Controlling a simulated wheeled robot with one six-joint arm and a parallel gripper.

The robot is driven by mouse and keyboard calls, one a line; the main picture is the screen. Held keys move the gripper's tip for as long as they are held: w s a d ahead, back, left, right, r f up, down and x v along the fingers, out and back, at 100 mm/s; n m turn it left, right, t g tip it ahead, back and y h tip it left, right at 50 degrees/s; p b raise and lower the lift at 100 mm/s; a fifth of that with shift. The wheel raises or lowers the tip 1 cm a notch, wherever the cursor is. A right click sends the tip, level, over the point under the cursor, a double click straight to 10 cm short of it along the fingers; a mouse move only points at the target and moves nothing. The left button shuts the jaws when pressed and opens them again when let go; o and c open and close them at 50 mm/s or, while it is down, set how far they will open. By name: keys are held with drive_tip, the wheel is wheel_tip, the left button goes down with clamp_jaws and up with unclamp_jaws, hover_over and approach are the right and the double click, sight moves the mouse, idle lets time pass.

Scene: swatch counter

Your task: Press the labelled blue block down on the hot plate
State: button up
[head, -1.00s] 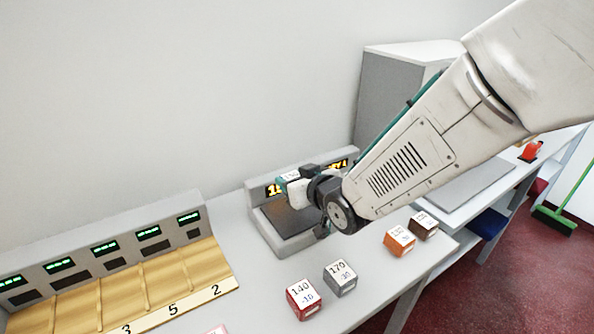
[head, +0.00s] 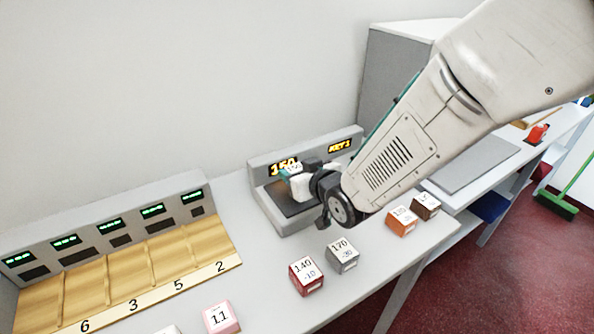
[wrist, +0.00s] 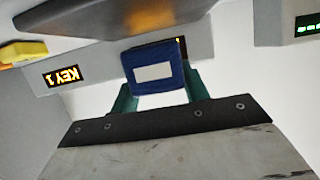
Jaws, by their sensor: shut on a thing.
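The blue block (wrist: 155,72) with a white label shows in the wrist view, between the green fingers of my gripper (wrist: 157,92), which is shut on it. In the head view my gripper (head: 291,178) is over the hot plate (head: 274,196), a dark surface in a grey housing. There only the block's pale top shows; its sides are mostly hidden by the gripper. I cannot tell whether its underside touches the plate. The display (head: 284,167) behind the plate reads 150, partly covered, and a second display (head: 340,147) reads KEY 1.
A red block (head: 305,276), a grey block (head: 342,255), an orange block (head: 402,221) and a brown block (head: 426,206) stand along the counter's front. A pink block (head: 221,318) is nearer. A wooden numbered rack (head: 135,280) with green displays is at left.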

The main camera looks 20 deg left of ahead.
drive_tip(key=shift+f, duration=1.1)
drive_tip(key=shift+r, duration=0.1)
idle(0.5)
drive_tip(key=shift+r, duration=3.45)
